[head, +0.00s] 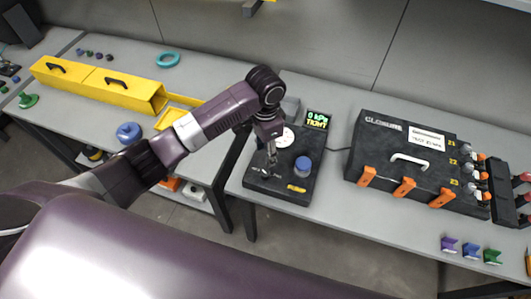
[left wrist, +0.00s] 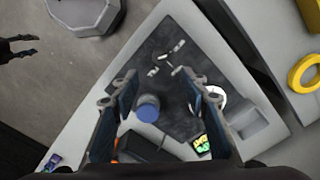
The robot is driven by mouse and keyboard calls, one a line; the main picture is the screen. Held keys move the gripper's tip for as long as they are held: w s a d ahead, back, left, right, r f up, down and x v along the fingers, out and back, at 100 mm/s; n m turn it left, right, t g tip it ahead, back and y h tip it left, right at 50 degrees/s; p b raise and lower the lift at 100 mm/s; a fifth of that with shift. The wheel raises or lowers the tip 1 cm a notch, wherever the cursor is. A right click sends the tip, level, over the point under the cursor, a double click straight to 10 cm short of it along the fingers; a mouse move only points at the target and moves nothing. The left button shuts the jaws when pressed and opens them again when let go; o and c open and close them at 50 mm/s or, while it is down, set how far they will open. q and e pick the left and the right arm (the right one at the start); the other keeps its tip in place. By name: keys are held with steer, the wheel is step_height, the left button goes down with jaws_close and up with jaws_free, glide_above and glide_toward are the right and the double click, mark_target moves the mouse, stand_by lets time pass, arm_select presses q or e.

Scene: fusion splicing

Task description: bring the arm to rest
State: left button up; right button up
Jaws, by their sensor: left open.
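My left arm reaches in from the left in the head view, and its gripper (head: 271,152) hangs above a black test station (head: 262,187) on the grey table. In the left wrist view the two fingers of this gripper (left wrist: 163,103) stand wide apart with nothing between them. The station shows beyond them, with a blue round cap (head: 303,165), a white dial (head: 285,138) and small metal parts. A display (head: 317,119) behind it reads "0 kPa TIGHT". A dark two-pronged shape, perhaps my right gripper (left wrist: 18,47), shows at the left edge of the wrist view.
A black closure case (head: 405,165) with orange latches stands on the right. A yellow box (head: 100,82), a teal ring (head: 168,59) and a blue round object (head: 129,132) lie on the left table. Small coloured holders (head: 471,250) sit at the front right. A gap separates the tables.

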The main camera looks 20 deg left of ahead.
stand_by(0.3)
arm_select(q)
steer(key=s+d+f+n+t+h, duration=0.1)
steer(key=s+d+f, duration=0.15)
steer(key=s, duration=0.35)
steer(key=s+d+f+n+h, duration=0.1)
steer(key=s+d, duration=0.2)
steer(key=s, duration=0.3)
steer(key=s+a+r+n+t+y, duration=0.25)
steer(key=s+a+n, duration=0.25)
steer(key=s+a, duration=0.65)
step_height(320, 180, down, 32)
steer(key=s+f+g+b, duration=0.1)
steer(key=s+b, duration=0.1)
steer(key=b, duration=0.5)
steer(key=s+a+f+b, duration=0.1)
steer(key=s+f+b, duration=0.2)
steer(key=s+f, duration=0.5)
steer(key=s+a+f+g+b, duration=0.1)
steer(key=s+f+b, duration=0.2)
steer(key=s+f, duration=0.6)
step_height(320, 180, down, 5)
steer(key=shift+s+a+f+b, duration=0.2)
steer(key=shift+s+a+b, duration=0.1)
steer(key=shift+a, duration=0.1)
